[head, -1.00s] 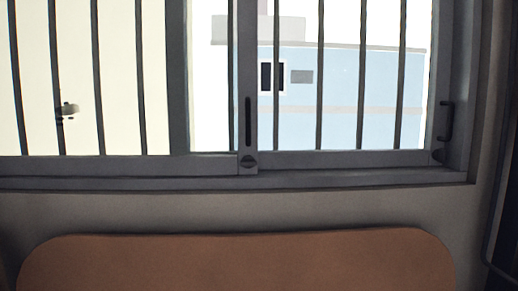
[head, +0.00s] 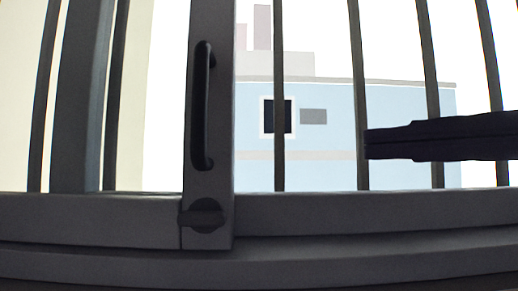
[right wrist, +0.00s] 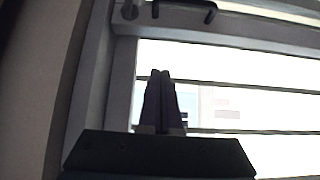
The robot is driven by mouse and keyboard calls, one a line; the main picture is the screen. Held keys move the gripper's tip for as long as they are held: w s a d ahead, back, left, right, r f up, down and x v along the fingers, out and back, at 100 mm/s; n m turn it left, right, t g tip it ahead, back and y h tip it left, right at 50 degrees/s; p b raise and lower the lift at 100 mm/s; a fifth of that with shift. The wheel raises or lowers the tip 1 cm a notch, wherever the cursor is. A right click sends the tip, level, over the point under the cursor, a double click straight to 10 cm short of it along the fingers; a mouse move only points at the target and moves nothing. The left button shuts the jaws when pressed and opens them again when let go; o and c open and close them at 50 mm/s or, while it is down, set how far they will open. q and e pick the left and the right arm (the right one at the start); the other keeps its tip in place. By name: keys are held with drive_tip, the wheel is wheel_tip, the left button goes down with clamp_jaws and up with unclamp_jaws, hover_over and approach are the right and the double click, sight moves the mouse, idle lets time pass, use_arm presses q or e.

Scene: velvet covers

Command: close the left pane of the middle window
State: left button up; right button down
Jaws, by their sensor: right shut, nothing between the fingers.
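In the head view the window's dark grey upright stile (head: 207,140) carries a black vertical handle (head: 203,106) and a round latch (head: 205,214) below it. The left pane's bottom rail (head: 90,218) runs left from this stile. Another upright (head: 80,100) stands to the left behind it, with a bright gap between them. My right gripper (head: 366,144) comes in from the right, to the right of the handle and apart from it. In the right wrist view its fingers (right wrist: 160,73) are shut and empty, with a black handle (right wrist: 184,10) beyond. My left gripper is not in view.
Several dark vertical bars (head: 359,90) cross the window opening. The sill frame (head: 350,262) runs along the bottom. A blue building (head: 410,105) shows outside. In the right wrist view a frame edge (right wrist: 95,90) and plain wall (right wrist: 35,90) lie left of my gripper.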

drive_tip(key=w+a+p, duration=0.2)
drive_tip(key=a, duration=0.1)
drive_tip(key=w+a+p, duration=0.2)
drive_tip(key=a+p, duration=0.1)
drive_tip(key=w+a+p, duration=0.2)
drive_tip(key=a, duration=0.2)
drive_tip(key=shift+r, duration=0.1)
drive_tip(key=shift+a, duration=0.1)
